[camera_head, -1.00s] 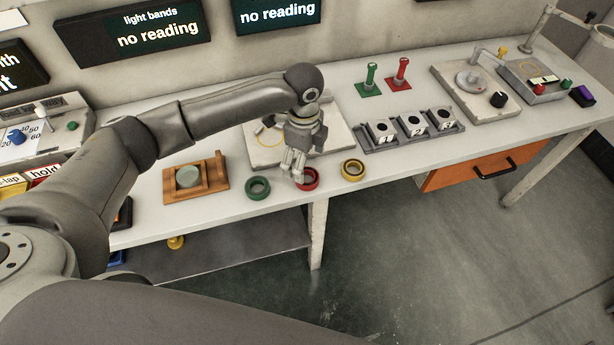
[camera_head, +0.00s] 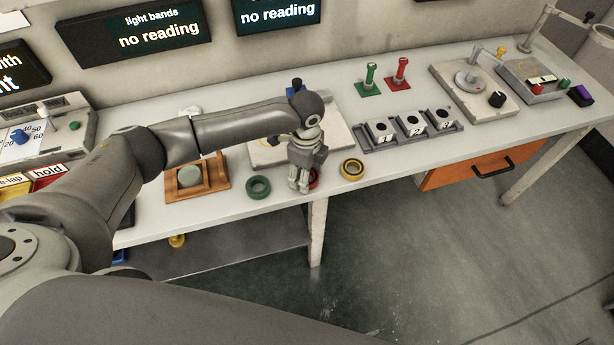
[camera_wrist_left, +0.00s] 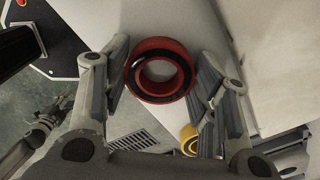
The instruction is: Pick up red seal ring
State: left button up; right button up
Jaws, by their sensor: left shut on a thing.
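The red seal ring (camera_head: 314,178) is at the front edge of the bench, mostly hidden behind my left gripper (camera_head: 299,188) in the head view. In the left wrist view the ring (camera_wrist_left: 162,97) shows whole, red with a black inner band, between the two fingers of my left gripper (camera_wrist_left: 160,84). The gripper points down and is shut on the ring. I cannot tell any gap between ring and bench top. A grey jointed part at the lower left of the wrist view looks like my right gripper (camera_wrist_left: 40,128); its finger state is unclear.
A green ring (camera_head: 258,187) lies left of the gripper and a yellow ring (camera_head: 352,169) close on its right. A wooden holder (camera_head: 222,184) stands further left. A pale plate (camera_head: 340,139) lies behind. The numbered tray (camera_head: 385,149) stands to the right.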

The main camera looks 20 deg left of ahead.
pick_arm(q)
jog(key=shift+c, duration=0.8)
jog(key=shift+r, duration=0.1)
jog(key=shift+w+r, duration=0.1)
jog(key=shift+r, duration=0.45)
jog(key=s+d+r+b, duration=0.1)
jog(key=s+d+r, duration=0.1)
jog(key=s+r, duration=0.9)
jog(key=s, duration=0.3)
jog(key=shift+r+b, duration=0.35)
jog(key=shift+r, duration=0.05)
